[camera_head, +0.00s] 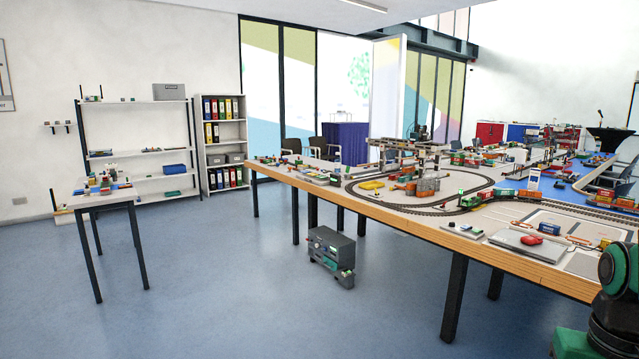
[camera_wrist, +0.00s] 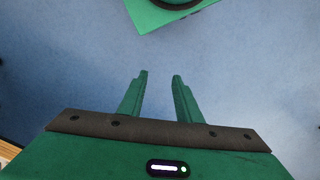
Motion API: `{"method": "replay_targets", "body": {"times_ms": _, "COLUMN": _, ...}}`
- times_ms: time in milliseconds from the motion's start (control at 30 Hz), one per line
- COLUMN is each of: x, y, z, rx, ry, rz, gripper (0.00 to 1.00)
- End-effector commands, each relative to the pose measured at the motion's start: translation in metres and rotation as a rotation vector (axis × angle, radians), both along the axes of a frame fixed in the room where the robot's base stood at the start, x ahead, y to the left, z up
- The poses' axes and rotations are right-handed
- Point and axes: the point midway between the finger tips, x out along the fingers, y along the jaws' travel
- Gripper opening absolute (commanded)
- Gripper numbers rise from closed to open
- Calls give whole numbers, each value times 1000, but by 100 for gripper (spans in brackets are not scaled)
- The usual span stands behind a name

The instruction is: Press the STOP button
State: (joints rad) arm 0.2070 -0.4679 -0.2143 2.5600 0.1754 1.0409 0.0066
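I cannot make out a button marked STOP in either view. A small pale panel with small knobs (camera_head: 463,230) lies at the front edge of the long table, too small to read. A red object (camera_head: 531,240) sits on a grey flat case to its right; I cannot tell what it is. My gripper (camera_wrist: 160,74) shows in the wrist view with its two green fingers apart and nothing between them. It points down over the blue floor, away from any button. In the head view, only part of my green and black arm shows at the lower right.
The long wooden-edged table (camera_head: 420,226) carries a model railway and a gantry crane (camera_head: 408,146). A small table (camera_head: 107,197) and shelves stand at the left. The floor in the foreground is clear.

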Motion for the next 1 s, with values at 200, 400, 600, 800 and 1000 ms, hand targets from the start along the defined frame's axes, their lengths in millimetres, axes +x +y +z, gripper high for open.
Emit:
{"method": "replay_targets", "body": {"times_ms": 200, "x": 0, "y": 0, "z": 0, "rx": 0, "ry": 0, "rz": 0, "gripper": 0}}
{"method": "replay_targets", "body": {"times_ms": 400, "x": 0, "y": 0, "z": 0, "rx": 0, "ry": 0, "rz": 0, "gripper": 0}}
{"method": "replay_targets", "body": {"times_ms": 600, "x": 0, "y": 0, "z": 0, "rx": 0, "ry": 0, "rz": 0, "gripper": 0}}
{"method": "replay_targets", "body": {"times_ms": 800, "x": 0, "y": 0, "z": 0, "rx": 0, "ry": 0, "rz": 0, "gripper": 0}}
{"method": "replay_targets", "body": {"times_ms": 1000, "x": 0, "y": 0, "z": 0, "rx": 0, "ry": 0, "rz": 0, "gripper": 0}}
